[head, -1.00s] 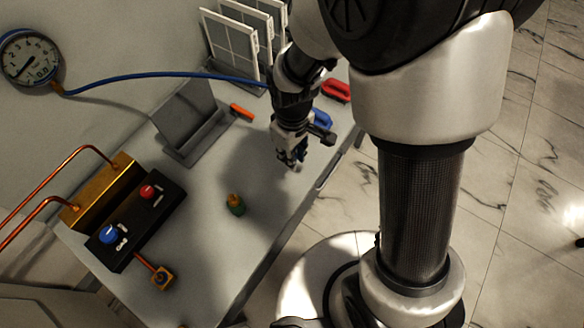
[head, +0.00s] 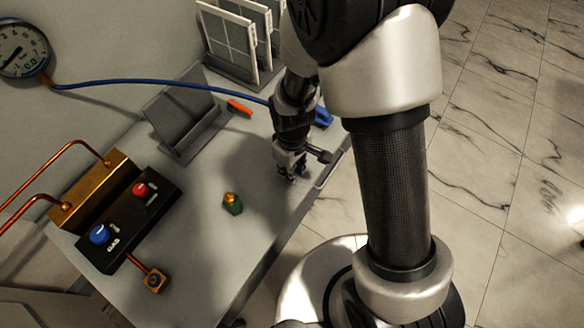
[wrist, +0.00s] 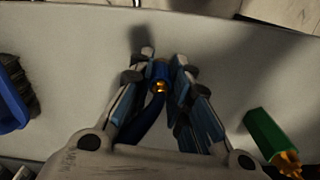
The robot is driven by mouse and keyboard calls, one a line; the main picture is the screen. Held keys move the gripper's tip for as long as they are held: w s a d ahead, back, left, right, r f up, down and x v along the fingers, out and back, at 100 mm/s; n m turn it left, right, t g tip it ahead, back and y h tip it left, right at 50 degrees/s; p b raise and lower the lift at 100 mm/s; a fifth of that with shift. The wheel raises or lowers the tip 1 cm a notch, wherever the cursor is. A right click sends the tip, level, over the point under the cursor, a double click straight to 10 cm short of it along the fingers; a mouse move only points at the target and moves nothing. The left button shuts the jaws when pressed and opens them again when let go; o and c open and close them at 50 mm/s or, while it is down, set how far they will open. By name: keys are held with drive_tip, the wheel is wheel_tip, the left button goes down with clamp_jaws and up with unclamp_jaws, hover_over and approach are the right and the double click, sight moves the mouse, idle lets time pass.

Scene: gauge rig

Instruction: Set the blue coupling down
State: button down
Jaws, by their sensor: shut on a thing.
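The blue coupling (wrist: 160,72) is between the fingers of my gripper (wrist: 163,62) in the wrist view, with a brass-coloured end showing. A blue hose (wrist: 150,122) runs back from it between the fingers. In the head view my gripper (head: 291,177) is low over the right part of the bench, near its right edge, and hides the coupling. The blue hose (head: 180,82) runs there from the gauge (head: 22,50) to behind my arm. I cannot tell whether the coupling touches the bench.
A green piece with a brass top (head: 232,204) stands on the bench (head: 200,250), left of my gripper. A blue-backed brush (wrist: 14,95) lies at the wrist view's left. A grey holder (head: 185,125), an orange piece (head: 239,107) and a black valve panel (head: 125,222) are also on the bench.

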drive_tip(key=shift+f, duration=0.2)
drive_tip(key=c, duration=1.5)
unclamp_jaws()
drive_tip(key=shift+r, duration=0.1)
wheel_tip(320, 180, up, 12)
drive_tip(key=p, duration=0.4)
drive_tip(key=shift+r+p, duration=0.25)
drive_tip(key=shift+p, duration=0.15)
drive_tip(key=s+d+r+m+t, duration=0.1)
drive_tip(key=s+d+r+m, duration=0.15)
drive_tip(key=r, duration=0.45)
drive_tip(key=s+d+r+m+t, duration=0.1)
drive_tip(key=d+r+m, duration=0.1)
drive_tip(key=d+r, duration=0.35)
drive_tip(key=shift+s+d+r+m+t, duration=0.5)
drive_tip(key=shift+s+r+m, duration=0.25)
drive_tip(key=shift+s+r, duration=0.85)
drive_tip(key=shift+s+d+r+m+t, duration=0.4)
drive_tip(key=shift+s+r+m, duration=0.35)
drive_tip(key=shift+s+r, duration=0.8)
drive_tip(key=shift+s+d+r+m+t, duration=0.4)
drive_tip(key=shift+s+d+r+m, duration=0.25)
drive_tip(key=shift+s+r, duration=0.95)
